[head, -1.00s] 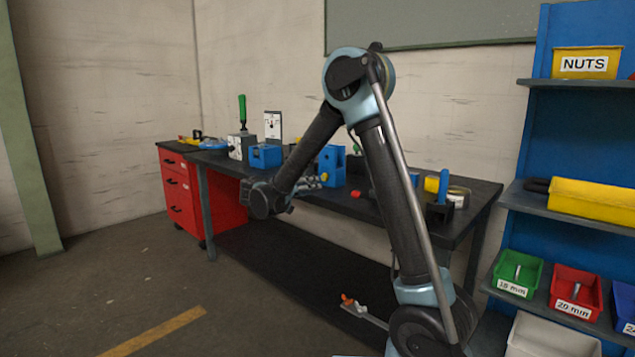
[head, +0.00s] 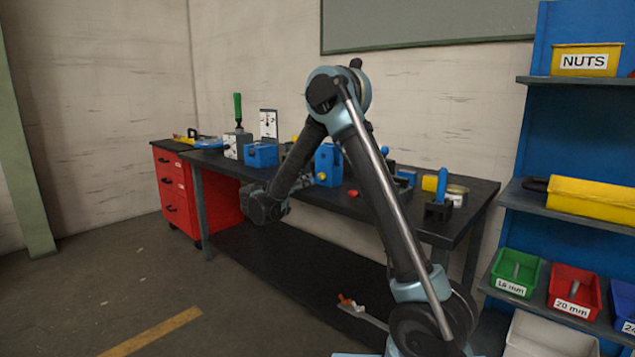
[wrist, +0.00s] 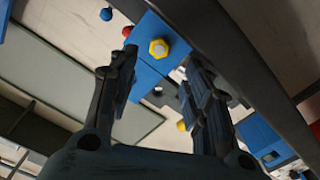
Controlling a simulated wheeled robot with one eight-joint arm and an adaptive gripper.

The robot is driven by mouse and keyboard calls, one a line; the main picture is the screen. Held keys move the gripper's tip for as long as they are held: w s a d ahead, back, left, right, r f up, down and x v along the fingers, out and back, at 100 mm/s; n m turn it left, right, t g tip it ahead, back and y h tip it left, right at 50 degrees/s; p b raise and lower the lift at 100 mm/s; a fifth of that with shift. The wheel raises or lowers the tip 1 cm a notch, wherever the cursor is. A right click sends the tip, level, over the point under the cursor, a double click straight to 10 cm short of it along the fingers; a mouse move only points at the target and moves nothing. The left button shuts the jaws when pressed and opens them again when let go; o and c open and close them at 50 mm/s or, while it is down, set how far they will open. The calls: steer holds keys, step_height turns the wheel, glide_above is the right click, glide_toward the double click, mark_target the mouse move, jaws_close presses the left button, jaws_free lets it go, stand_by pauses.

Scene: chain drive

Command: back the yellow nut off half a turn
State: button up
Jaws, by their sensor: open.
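The yellow nut (wrist: 158,48) is a hex nut around a pale centre on the face of a blue block (wrist: 150,72) in the wrist view. In the head view a small yellow spot (head: 322,176) shows on the blue block (head: 329,160) on the bench. My gripper (wrist: 163,58) is open and empty. In the wrist picture the nut lies between its two fingertips, slightly beyond them; I see no contact. In the head view my fingers are hard to make out beside my dark forearm.
The dark workbench (head: 465,215) also carries another blue block (head: 261,155), a green-handled tool (head: 238,108) and a blue-handled tool (head: 440,190). A red drawer cabinet (head: 175,195) stands left. A blue shelf with bins stands right. Open floor lies in front.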

mark_target(320, 177)
steer(key=x, duration=0.8)
steer(key=shift+w+d, duration=0.2)
steer(key=shift+w, duration=0.05)
steer(key=c, duration=1.1)
